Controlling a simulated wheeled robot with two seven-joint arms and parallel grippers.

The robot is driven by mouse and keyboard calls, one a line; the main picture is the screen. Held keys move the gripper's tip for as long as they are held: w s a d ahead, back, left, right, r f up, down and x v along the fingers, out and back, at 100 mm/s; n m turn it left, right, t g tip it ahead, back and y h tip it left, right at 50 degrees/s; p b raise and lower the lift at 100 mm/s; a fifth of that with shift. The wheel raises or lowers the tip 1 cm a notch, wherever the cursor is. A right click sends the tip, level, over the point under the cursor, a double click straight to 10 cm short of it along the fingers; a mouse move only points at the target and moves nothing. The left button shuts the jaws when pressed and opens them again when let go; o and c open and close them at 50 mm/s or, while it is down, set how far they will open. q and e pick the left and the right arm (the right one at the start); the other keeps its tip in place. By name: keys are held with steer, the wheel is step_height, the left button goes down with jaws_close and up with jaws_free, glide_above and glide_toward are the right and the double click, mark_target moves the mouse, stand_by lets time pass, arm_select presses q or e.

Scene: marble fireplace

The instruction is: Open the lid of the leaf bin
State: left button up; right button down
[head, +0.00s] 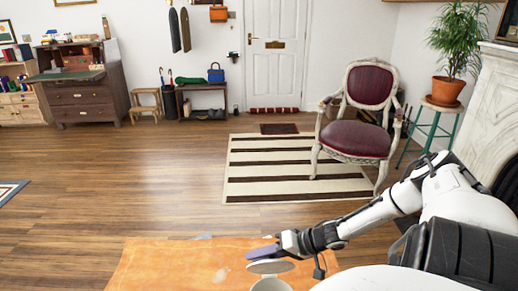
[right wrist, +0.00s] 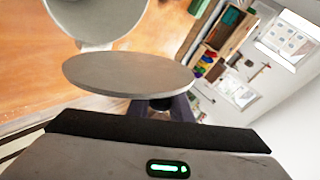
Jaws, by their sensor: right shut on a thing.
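The leaf bin (head: 270,285) is a pale round container at the bottom edge of the head view, mostly cut off. Its grey disc lid (head: 270,267) shows just above it. In the right wrist view the lid (right wrist: 130,72) is seen nearly edge-on, with the round bin (right wrist: 95,18) behind it; they look apart at the rim, though contact at the far side is unclear. My right gripper (head: 264,252) is at the lid, shut on it, seemingly by a small dark knob (right wrist: 160,103) partly hidden by the finger. My left gripper is not in view.
The bin is over an orange-brown tabletop (head: 180,265), which is largely bare to the left. A red chair (head: 357,137), a striped rug (head: 260,170) and a plant on a stool (head: 442,110) stand farther off. A marble fireplace (head: 490,110) is at the right.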

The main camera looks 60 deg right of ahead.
stand_by(0.3)
steer(key=c, duration=1.6)
jaws_free()
steer(key=shift+s, duration=0.1)
steer(key=p+v, duration=0.4)
steer(key=v, duration=0.6)
steer(key=shift+d+r, duration=0.1)
steer(key=shift+s, duration=0.1)
